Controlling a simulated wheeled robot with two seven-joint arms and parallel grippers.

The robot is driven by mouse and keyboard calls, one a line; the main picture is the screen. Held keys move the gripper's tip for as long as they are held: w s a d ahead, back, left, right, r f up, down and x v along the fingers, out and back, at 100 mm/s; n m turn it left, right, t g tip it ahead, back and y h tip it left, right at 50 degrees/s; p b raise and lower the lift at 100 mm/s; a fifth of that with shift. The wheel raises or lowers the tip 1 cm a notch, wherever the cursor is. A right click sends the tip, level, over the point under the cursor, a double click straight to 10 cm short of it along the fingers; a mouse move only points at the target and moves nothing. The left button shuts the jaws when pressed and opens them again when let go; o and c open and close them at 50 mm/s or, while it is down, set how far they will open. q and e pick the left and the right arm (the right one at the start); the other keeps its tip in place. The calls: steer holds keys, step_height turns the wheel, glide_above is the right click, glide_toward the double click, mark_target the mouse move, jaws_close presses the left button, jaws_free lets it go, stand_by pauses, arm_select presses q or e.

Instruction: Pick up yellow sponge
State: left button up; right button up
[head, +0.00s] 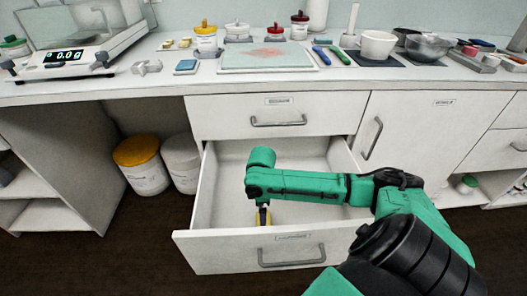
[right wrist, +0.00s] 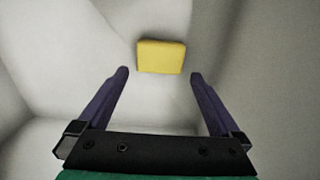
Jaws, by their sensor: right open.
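The yellow sponge (right wrist: 161,57) lies inside the open drawer (head: 208,195), a small block seen just beyond my fingertips in the right wrist view. In the head view a bit of yellow (head: 262,217) shows below my right gripper (head: 263,212), mostly hidden by it. My right gripper reaches down into the drawer. In the right wrist view its two dark fingers (right wrist: 158,74) are spread apart with nothing between them, and the sponge is ahead of the gap. My left gripper is in neither view.
The drawer's front panel (head: 278,252) and side walls surround my right gripper. Above is a counter (head: 130,88) with a scale (head: 72,57), a board (head: 267,58), jars and a white mortar (head: 377,45). Two tubs, one yellow-lidded (head: 140,165), stand on the floor at left.

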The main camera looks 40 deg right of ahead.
steer(key=f+b, duration=0.1)
steer(key=f, duration=0.1)
steer(key=f+b, duration=0.1)
steer(key=f, duration=0.2)
steer(key=shift+s+d+f, duration=0.15)
steer(key=shift+d+f, duration=0.05)
steer(key=shift+f, duration=0.2)
steer(key=c, duration=1)
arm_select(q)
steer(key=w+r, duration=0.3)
arm_select(e)
steer(key=shift+o, duration=0.2)
steer(key=shift+r+p, duration=0.3)
steer(key=shift+r, duration=0.3)
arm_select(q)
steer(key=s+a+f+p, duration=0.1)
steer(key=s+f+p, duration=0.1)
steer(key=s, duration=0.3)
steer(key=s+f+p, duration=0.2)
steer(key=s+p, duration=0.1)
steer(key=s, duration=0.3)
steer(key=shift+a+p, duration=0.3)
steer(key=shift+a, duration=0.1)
arm_select(e)
step_height(320, 180, up, 19)
